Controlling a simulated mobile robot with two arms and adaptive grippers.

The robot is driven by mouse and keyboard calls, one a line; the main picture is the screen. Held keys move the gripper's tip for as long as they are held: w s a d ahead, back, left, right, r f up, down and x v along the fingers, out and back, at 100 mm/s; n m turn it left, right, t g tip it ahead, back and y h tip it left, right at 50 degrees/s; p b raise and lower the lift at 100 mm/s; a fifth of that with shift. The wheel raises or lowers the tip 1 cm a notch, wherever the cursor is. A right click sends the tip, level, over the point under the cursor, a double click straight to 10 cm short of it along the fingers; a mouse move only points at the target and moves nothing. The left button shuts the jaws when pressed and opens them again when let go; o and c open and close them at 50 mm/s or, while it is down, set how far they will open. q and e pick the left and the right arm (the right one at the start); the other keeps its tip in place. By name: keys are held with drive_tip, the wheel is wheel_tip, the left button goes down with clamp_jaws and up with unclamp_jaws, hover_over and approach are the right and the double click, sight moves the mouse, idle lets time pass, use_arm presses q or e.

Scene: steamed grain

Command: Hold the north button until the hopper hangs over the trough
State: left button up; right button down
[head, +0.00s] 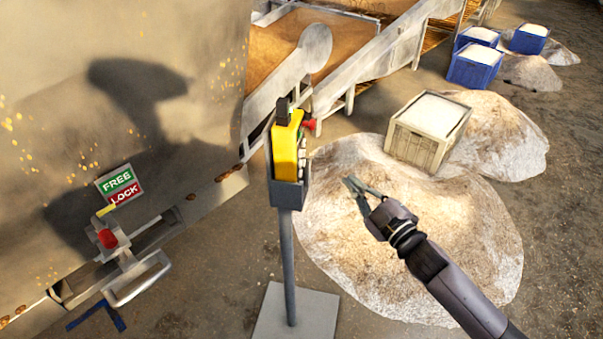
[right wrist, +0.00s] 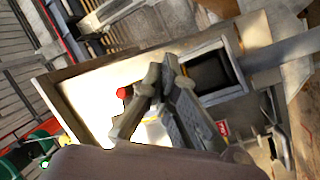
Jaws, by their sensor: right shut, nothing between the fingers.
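A yellow control pendant (head: 286,147) sits upright in a grey holder (head: 289,193) on a post. A red knob (head: 309,124) sticks out from its right side; its other buttons are too small to read, so I cannot tell which is north. My right gripper (head: 353,187) is shut and empty, to the right of the pendant and apart from it. Its fingers also show in the right wrist view (right wrist: 163,75), in front of a pale panel. A wooden trough-like bed (head: 345,33) stands behind. I cannot make out the hopper for certain. My left gripper is not in view.
A large tan wall (head: 215,95) fills the left, with a FREE/LOCK sign (head: 120,186) and a red-knobbed latch (head: 107,238). A grey crate (head: 418,150) stands among grain heaps (head: 400,265). Blue crates (head: 474,68) stand at the back right.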

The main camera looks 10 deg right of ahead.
sight(300, 174)
drive_tip(key=w+a, duration=0.3)
drive_tip(key=a, duration=0.4)
drive_tip(key=shift+a+b, duration=0.15)
drive_tip(key=shift+b, duration=0.2)
drive_tip(key=shift+w, duration=0.1)
idle(1.0)
drive_tip(key=shift+w+a, duration=0.15)
drive_tip(key=shift+a, duration=0.25)
